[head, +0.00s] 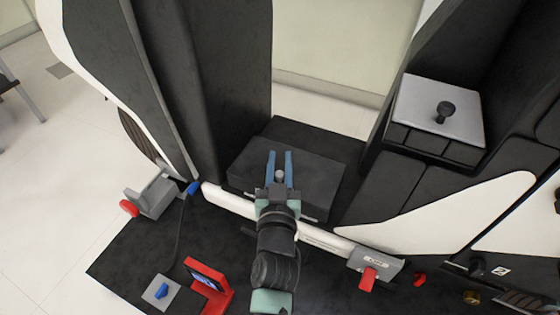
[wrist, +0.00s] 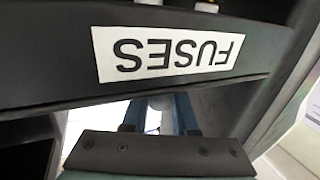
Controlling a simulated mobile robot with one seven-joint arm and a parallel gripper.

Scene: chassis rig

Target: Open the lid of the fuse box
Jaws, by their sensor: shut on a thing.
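The fuse box (head: 325,180) is a black box in the middle of the head view, with a flat dark lid. My gripper (head: 280,158) is over it, its two blue fingers pointing away across the lid. The fingers are shut on the lid, with a small grey rounded part between them; their exact contact is hard to see. In the wrist view a white FUSES label (wrist: 168,53) appears upside down on a dark panel (wrist: 50,65) of the box. My gripper (wrist: 160,108) is below that panel there, its fingertips hidden.
A grey square cover with a black knob (head: 445,112) is at the right. A black pillar (head: 230,80) rises behind left. Red-handled grey parts stand left (head: 155,195) and right (head: 375,265). A red-framed device (head: 208,285) and a blue-knobbed block (head: 160,291) are front left.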

